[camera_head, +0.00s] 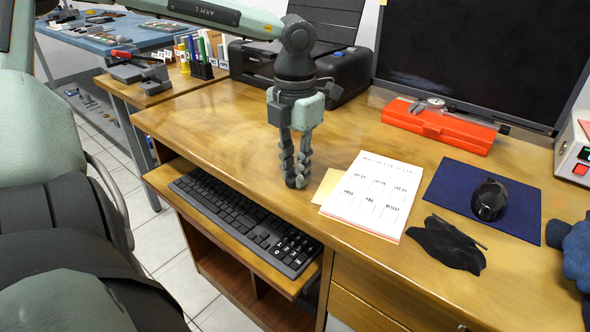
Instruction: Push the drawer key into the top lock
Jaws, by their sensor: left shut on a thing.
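My left gripper (297,182) points straight down just above the wooden desk, between the keyboard tray and the printed sheet. Its fingers are closed together on a small thing at the tips. The fingers hide most of that thing, so I cannot tell whether it is the drawer key. The drawer fronts (378,310) show below the desk's front edge at the bottom. A small round metal fitting (463,328), perhaps a lock, is cut off by the lower picture edge. My right gripper is not in view.
A keyboard (245,222) lies on the pulled-out tray. A printed sheet (373,195) lies right of my gripper. Further right are a black cloth (445,246), a blue mat (518,215) with a mouse (489,200), and an orange case (437,126). A printer (300,67) stands behind.

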